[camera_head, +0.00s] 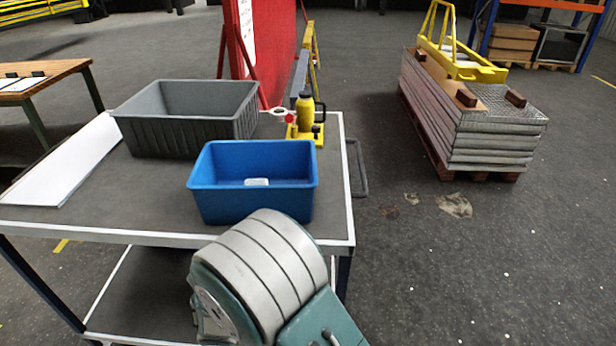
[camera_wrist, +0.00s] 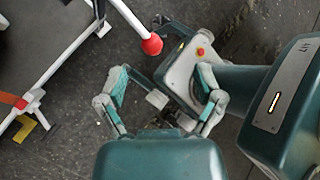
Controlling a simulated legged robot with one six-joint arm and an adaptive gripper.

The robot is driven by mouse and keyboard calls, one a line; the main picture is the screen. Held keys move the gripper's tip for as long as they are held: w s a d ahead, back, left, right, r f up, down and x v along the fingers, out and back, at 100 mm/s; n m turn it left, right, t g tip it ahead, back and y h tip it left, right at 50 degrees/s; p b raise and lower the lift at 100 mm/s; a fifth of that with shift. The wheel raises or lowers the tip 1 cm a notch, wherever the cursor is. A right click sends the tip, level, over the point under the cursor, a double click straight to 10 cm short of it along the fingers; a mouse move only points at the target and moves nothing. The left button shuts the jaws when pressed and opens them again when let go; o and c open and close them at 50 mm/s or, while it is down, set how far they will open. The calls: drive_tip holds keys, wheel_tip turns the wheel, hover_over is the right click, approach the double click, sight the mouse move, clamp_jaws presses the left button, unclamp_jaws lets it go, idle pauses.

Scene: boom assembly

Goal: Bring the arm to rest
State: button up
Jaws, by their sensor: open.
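My gripper (camera_wrist: 162,88) shows in the wrist view. Its two jointed fingers stand apart, with nothing held between them. A teal-and-grey arm link of mine fills the bottom centre of the head view, in front of the cart (camera_head: 351,240); the gripper fingers do not show in that view. In the wrist view, a white rod with a red ball end (camera_wrist: 152,45) lies above and left of the middle, near the left finger. I cannot tell whether it touches the finger.
The cart carries a grey bin (camera_head: 185,138), a blue bin (camera_head: 250,195), a yellow jack (camera_head: 305,120) and a white panel (camera_head: 62,165). A red panel (camera_head: 272,45) stands behind. A pallet of stacked plates (camera_head: 490,140) is at right. Floor between it and the cart is clear.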

drive_tip(key=w+d+r+m+g+y, duration=0.1)
drive_tip(key=d+r+m+y, duration=0.1)
drive_tip(key=d+r+m, duration=0.45)
drive_tip(key=d+r+m+y, duration=0.35)
drive_tip(key=r+m, duration=0.35)
drive_tip(key=r, duration=0.4)
drive_tip(key=s+d+r+m+t+y, duration=0.3)
drive_tip(key=s+d+r+m, duration=0.5)
drive_tip(key=m, duration=0.7)
wheel_tip(320, 180, up, 5)
drive_tip(key=shift+s+d+f+t, duration=0.15)
drive_tip(key=shift+s+d+t, duration=0.15)
drive_tip(key=shift+d+t, duration=0.55)
drive_tip(key=shift+d, duration=0.1)
